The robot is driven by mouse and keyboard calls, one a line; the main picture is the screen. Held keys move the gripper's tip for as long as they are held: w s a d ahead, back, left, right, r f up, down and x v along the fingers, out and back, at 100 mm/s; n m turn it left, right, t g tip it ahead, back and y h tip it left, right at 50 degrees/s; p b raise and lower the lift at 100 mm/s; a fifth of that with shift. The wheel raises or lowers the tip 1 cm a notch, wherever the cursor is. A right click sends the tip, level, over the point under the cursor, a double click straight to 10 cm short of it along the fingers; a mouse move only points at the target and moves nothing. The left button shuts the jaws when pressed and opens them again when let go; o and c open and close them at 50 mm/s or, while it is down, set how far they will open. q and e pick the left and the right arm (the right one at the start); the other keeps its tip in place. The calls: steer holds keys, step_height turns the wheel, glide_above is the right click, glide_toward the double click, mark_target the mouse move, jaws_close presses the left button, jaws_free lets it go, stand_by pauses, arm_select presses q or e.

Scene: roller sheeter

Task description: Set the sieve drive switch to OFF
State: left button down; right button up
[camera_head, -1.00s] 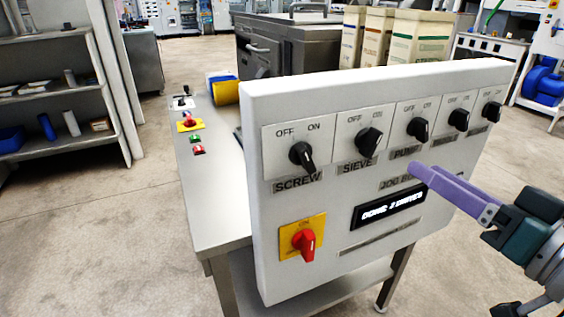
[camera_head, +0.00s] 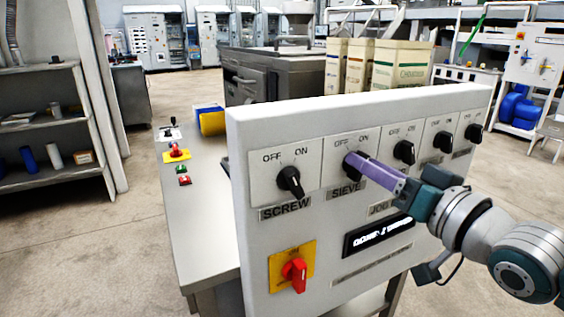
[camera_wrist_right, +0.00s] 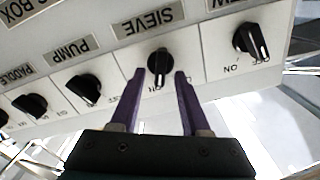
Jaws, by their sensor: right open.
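The sieve drive switch is a black rotary knob (camera_head: 349,165) above the SIEVE label on the white panel (camera_head: 245,225). It also shows in the right wrist view (camera_wrist_right: 159,62), where its white mark points toward ON. My right gripper (camera_head: 354,160) is at the sieve knob, its purple finger covering part of it in the head view. In the wrist view its two fingers (camera_wrist_right: 159,75) are open, one on each side of the knob's lower part, with gaps visible. The sieve OFF lettering is mostly hidden there by a finger. My left gripper is not in view.
The screw knob (camera_head: 290,181) is left of the sieve knob; the pump knob (camera_head: 404,152) and others are to its right. A red switch (camera_head: 294,274) on a yellow plate and a lit display (camera_head: 378,235) sit lower. A steel table (camera_head: 195,235) stands behind.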

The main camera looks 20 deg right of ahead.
jaws_close()
stand_by(0.3)
stand_by(0.3)
